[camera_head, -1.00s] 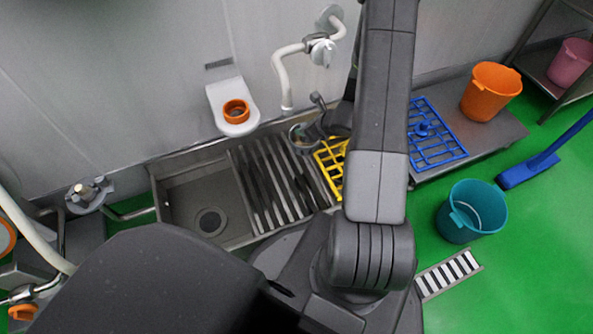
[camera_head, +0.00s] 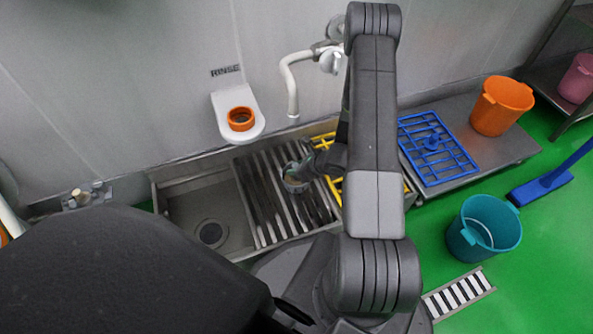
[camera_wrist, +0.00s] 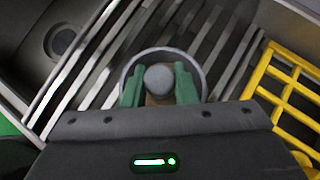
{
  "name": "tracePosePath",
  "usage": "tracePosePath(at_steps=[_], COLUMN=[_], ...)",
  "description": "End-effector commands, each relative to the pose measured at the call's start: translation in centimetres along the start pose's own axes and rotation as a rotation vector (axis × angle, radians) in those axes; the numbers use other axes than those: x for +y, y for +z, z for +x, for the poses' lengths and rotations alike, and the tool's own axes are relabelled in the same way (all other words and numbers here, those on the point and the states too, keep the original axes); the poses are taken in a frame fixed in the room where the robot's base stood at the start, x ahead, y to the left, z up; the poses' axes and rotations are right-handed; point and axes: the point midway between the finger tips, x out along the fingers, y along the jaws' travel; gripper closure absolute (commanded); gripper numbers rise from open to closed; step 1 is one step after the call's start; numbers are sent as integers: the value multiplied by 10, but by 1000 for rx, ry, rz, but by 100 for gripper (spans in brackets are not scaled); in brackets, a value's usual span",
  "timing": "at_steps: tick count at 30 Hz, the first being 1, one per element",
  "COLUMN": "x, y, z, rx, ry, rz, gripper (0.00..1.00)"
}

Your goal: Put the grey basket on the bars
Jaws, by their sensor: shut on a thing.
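The grey basket (camera_head: 296,184) is small and round with a knob in its middle. In the wrist view its grey rim (camera_wrist: 126,68) shows around the knob (camera_wrist: 159,80). My gripper (camera_wrist: 159,87) has green fingers, one on each side of the knob, shut on it. In the head view my gripper (camera_head: 300,172) is partly hidden by my arm. The metal bars (camera_head: 262,200) run across the right part of the sink and lie below the basket in the wrist view (camera_wrist: 105,60). I cannot tell whether the basket touches the bars.
The open sink basin (camera_head: 190,205) with a drain is left of the bars. A yellow rack (camera_head: 335,188) is right of them, a blue rack (camera_head: 437,150) beyond. A white tap (camera_head: 290,85) and a holder with an orange ring (camera_head: 240,119) are on the wall above.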

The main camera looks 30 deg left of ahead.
Motion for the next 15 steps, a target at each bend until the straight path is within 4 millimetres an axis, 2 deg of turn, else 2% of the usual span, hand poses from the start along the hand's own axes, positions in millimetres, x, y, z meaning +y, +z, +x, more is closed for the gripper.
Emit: tracePosePath(at_steps=[12,13,15], x=[-1,-1,0], y=[-6,-5,-5], z=[6,6,5], rx=[-1,-1,0], ry=[-1,-1,-1], rz=[-1,0,0], gripper=[100,70,57])
